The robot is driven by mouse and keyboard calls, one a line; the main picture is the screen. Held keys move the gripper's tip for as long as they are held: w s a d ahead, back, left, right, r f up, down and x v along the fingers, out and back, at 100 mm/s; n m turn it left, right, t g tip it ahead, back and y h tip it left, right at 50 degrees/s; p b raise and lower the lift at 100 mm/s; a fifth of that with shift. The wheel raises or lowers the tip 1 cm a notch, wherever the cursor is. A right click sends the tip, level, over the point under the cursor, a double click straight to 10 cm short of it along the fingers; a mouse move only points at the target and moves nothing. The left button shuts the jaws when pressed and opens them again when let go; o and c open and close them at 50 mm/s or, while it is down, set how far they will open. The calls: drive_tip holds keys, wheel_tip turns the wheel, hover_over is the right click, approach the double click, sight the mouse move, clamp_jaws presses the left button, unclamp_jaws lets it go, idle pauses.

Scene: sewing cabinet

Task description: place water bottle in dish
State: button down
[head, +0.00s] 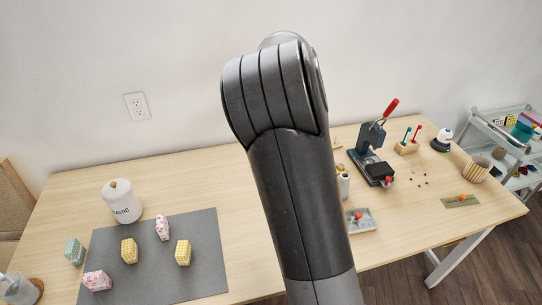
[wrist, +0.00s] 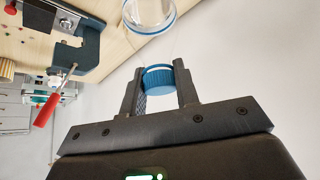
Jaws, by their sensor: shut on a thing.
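My gripper (wrist: 159,70) is shut on a blue ribbed, cap-like piece (wrist: 160,79) with a pale band. In the head view my arm hides the gripper, the held piece and this vessel.
A press with a red handle (head: 373,145) stands on the table (head: 255,190). A grey tray (head: 368,226) lies right of my arm. A cart (head: 497,125) is at the far right.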

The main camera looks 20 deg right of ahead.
drive_tip(key=w+a+f, duration=0.6)
drive_tip(key=a+f, duration=0.3)
drive_tip(key=f, duration=0.2)
drive_tip(key=shift+w, duration=0.4)
drive_tip(key=c, duration=1.1)
unclamp_jaws()
drive_tip(key=shift+f, duration=0.1)
drive_tip(key=shift+a, duration=0.1)
